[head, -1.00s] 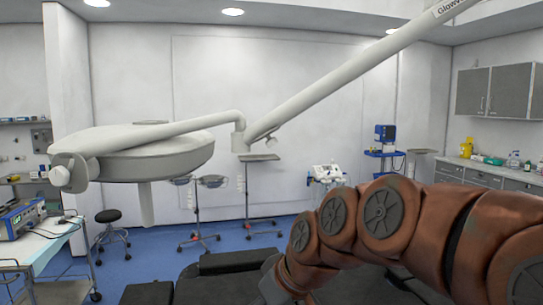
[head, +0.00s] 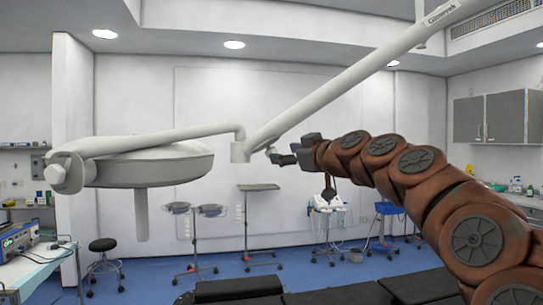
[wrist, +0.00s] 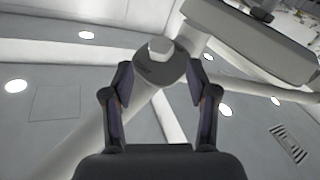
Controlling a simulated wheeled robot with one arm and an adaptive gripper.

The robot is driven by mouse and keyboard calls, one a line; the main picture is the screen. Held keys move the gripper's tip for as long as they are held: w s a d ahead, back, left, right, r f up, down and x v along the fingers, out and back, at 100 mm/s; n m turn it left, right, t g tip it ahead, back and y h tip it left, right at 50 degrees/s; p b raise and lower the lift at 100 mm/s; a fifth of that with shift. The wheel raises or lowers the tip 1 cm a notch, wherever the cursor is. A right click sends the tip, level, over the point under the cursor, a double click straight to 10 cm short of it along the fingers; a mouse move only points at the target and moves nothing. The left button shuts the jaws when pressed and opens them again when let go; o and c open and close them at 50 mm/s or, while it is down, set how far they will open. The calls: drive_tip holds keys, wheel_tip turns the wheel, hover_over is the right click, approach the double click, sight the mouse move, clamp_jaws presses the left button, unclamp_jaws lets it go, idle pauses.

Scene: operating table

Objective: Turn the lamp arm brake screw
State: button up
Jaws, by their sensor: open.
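The lamp arm brake screw shows in the wrist view as a pale, blocky head (wrist: 160,47) on a dark grey round end (wrist: 158,68). It lies beyond my open fingertips and roughly centred between them. My gripper (wrist: 160,80) is open and empty, with one finger on each side of the view. In the head view my gripper (head: 278,154) is just right of the joint (head: 239,151) where the two white lamp arm sections meet. There it hides most of the screw, and I cannot tell whether they touch.
The large round lamp head (head: 155,168) hangs at the left. The slanted lamp arm (head: 345,80) rises to the upper right above my arm. The dark operating table (head: 335,294) is below. Wheeled stands and a blue cart (head: 386,208) stand behind.

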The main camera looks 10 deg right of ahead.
sight(271, 152)
drive_tip(key=shift+p+x, duration=1.15)
drive_tip(key=shift+x, duration=2.3)
clamp_jaws()
